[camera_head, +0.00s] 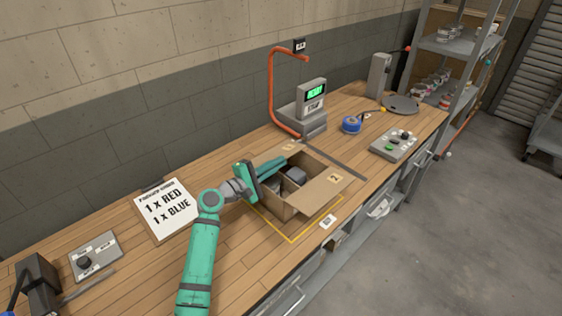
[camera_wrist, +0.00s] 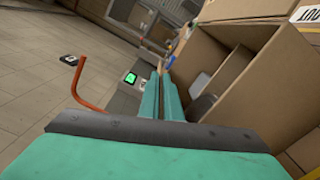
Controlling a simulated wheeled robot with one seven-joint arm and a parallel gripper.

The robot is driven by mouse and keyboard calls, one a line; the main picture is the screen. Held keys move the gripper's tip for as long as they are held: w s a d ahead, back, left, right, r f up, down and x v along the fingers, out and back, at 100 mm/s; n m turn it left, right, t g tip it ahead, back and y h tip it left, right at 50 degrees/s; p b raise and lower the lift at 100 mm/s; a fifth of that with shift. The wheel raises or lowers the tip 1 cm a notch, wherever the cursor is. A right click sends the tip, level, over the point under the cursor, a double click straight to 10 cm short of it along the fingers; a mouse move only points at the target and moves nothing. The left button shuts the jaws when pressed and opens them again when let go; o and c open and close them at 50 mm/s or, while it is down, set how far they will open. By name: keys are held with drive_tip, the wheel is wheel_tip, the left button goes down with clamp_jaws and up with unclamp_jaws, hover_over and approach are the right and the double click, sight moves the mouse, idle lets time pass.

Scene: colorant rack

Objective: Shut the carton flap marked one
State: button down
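The brown cardboard carton (camera_head: 285,212) stands open on the bench, with grey-topped items (camera_head: 296,175) inside. A rear flap (camera_head: 300,151) with a small tag, apparently the one marked 1, is folded outward. The flap marked 2 (camera_head: 330,188) is open on the right. My gripper (camera_head: 284,159) is over the carton's left rear edge, pointing toward the rear flap; contact cannot be told. In the wrist view its two teal fingers (camera_wrist: 161,90) lie side by side, shut with nothing seen between them. The carton's inside wall (camera_wrist: 235,48) is to their right.
A scale with a green display (camera_head: 312,100) and an orange curved pipe (camera_head: 271,95) stand behind the carton. A blue-sided round item (camera_head: 351,124) and a button box (camera_head: 394,145) are to the right. An order sheet (camera_head: 167,210) lies left.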

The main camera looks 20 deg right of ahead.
drive_tip(key=shift+a+f, duration=0.1)
drive_tip(key=shift+f, duration=0.1)
idle(0.3)
drive_tip(key=c, duration=2)
unclamp_jaws()
